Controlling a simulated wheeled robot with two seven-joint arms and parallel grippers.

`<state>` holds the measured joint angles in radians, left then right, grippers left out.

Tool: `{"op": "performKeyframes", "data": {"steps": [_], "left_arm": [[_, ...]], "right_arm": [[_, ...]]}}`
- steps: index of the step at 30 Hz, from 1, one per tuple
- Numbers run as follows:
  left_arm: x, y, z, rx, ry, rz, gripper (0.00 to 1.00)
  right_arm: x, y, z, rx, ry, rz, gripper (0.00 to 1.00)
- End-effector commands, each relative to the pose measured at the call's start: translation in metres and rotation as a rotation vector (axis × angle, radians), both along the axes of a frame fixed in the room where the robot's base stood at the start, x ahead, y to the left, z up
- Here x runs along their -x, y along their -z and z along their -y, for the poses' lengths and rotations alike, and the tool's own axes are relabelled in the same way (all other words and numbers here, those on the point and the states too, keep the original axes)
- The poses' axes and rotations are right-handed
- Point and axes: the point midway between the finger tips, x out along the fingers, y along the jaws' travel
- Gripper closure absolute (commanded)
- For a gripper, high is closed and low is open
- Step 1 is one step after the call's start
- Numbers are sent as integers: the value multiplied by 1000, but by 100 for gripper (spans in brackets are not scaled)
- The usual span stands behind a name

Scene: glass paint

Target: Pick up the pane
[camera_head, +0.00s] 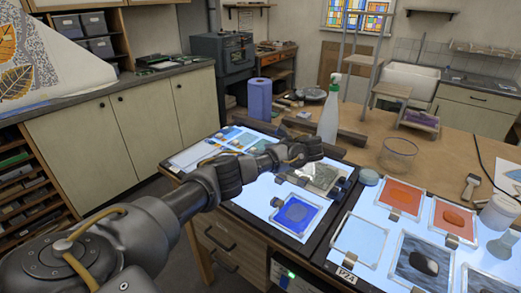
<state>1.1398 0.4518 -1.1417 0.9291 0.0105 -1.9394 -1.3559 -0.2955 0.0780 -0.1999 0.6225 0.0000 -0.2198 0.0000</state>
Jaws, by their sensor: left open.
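Several square panes lie on two glowing light panels. A greyish, patterned pane (320,176) lies on the left panel, right by my left gripper (341,183). A blue pane (296,215) lies in front of it on the same panel. On the right panel are two orange-red panes (402,196) (453,219), a clear pale pane (360,240) and a dark grey pane (422,262). My left arm reaches in from the left, and its gripper is open over the left panel. The hand partly hides the grey pane; contact cannot be told. My right gripper is not in view.
A spray bottle (329,112) and a blue paper roll (259,99) stand behind the panels. A clear glass jar (398,154) stands at the right on the wooden table (368,150). A white container (499,212) stands by the right panel. Dark bars lie behind the left panel.

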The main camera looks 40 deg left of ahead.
Motion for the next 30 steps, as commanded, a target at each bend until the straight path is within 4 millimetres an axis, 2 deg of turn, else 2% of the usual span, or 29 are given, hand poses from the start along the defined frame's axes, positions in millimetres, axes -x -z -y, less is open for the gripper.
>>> {"op": "performKeyframes", "data": {"steps": [2,7,16,26,30], "left_arm": [[1,3,-12,-2,-3,-2,55],[1,13,-30,0,-3,-1,55],[1,15,-33,0,-1,0,56],[1,15,-33,0,-1,0,99],[1,15,-33,0,-1,0,100]], "right_arm": [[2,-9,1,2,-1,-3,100],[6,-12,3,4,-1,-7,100],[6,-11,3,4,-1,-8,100],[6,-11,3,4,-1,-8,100],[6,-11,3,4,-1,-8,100]]}}
